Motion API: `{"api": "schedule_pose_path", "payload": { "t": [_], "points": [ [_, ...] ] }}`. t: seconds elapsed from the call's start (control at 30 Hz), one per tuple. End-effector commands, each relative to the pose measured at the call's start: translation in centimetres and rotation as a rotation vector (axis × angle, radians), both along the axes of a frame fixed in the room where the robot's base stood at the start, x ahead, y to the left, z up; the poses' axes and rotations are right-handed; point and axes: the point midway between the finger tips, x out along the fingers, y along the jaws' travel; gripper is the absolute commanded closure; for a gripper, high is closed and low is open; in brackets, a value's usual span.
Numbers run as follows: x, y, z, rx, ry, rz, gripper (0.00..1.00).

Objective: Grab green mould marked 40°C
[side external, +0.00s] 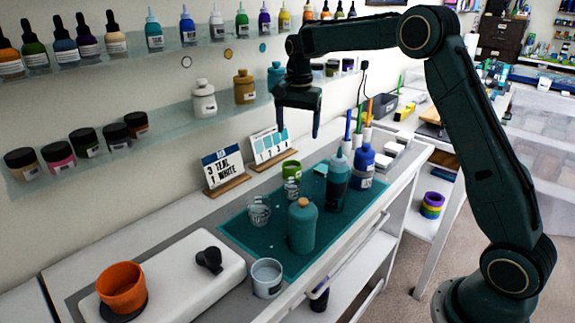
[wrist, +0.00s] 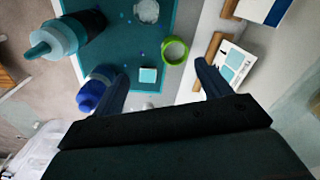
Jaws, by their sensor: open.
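On the teal mat (side external: 244,238) stand a teal bottle (side external: 302,228), a dark-teal bottle (side external: 338,182), a blue bottle (side external: 364,167) and a clear cup (side external: 259,211).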

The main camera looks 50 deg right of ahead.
Motion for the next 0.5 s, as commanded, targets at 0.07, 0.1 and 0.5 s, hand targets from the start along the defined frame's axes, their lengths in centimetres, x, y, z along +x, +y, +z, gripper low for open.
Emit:
{"api": "schedule_pose_path", "payload": {
  "t": [0.07,0.1,0.5],
  "points": [
    [1.2,-0.8,-1.8,0.005,0.020,-0.052,0.23],
    [1.7,-1.2,-2.6,0.008,0.029,-0.078,0.23],
    [4.4,-2.7,-7.6,0.021,0.077,-0.217,0.23]
  ]
}}
